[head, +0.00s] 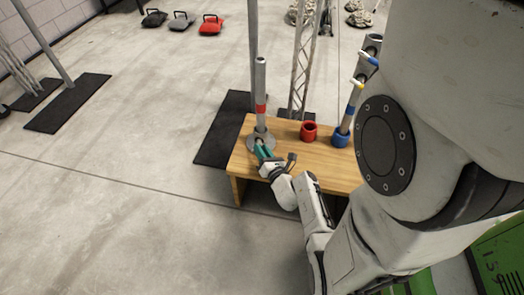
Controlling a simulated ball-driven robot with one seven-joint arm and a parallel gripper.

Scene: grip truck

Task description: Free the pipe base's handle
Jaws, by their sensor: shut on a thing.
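The pipe base (251,143) is a round grey disc near the left end of a wooden table. A grey pipe (261,82) with a red band stands upright on it. My gripper (260,144) reaches the front side of the base, low by the foot of the pipe. It is shut on a small part there, apparently the base's handle. The handle itself is mostly hidden by the teal and dark fingers, and its shape cannot be made out.
The wooden table (284,150) also bears a red cup-like socket (309,131) and a blue socket (341,138) with a tilted grey pipe (353,100) to the right. A lattice post (301,60) stands behind. The floor to the left is open, with dark mats (68,103).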

